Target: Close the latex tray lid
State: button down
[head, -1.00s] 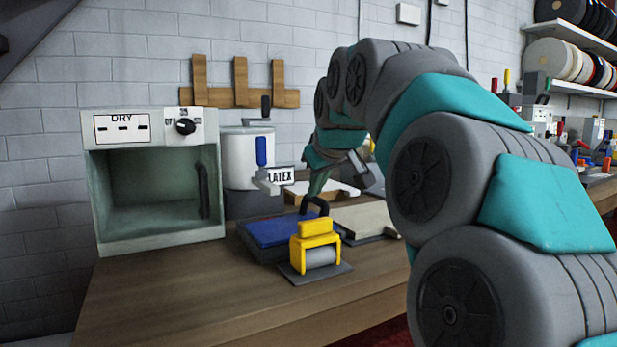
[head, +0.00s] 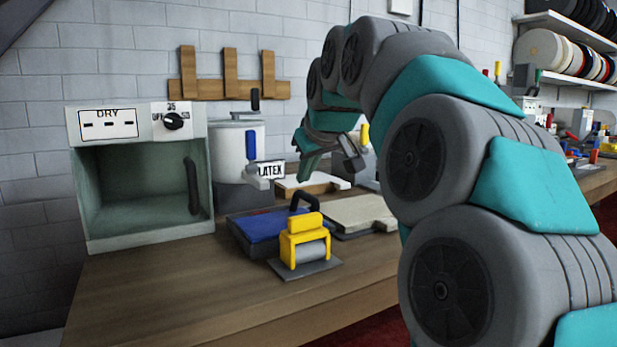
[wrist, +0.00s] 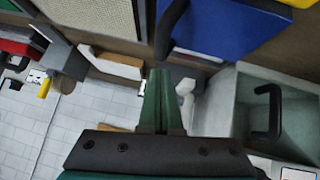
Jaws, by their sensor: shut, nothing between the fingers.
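The latex tray (head: 246,246) is a low dark tray on the workbench, left of the middle in the head view. A blue panel (head: 262,224) lies flat over it, and I see no raised edge. A black handle (head: 305,200) stands at the panel's right edge. In the wrist view the blue panel (wrist: 225,25) and the black handle (wrist: 168,32) are at the top. My gripper (head: 303,174) is shut and empty, above and behind the handle, apart from it. Its green fingers (wrist: 158,75) show closed in the wrist view.
A yellow roller (head: 304,240) stands at the tray's front. A cream slab (head: 358,213) lies right of the tray. The white pot labelled LATEX (head: 232,150) stands behind. The open dryer (head: 140,190) is at the left. The front left of the workbench (head: 150,300) is clear.

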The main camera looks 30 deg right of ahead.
jog(key=v, duration=1.1)
jog(key=shift+w+a+r+b, duration=0.15)
jog(key=shift+w+r+b, duration=0.2)
jog(key=shift+r, duration=0.15)
jog(key=shift+s, duration=0.1)
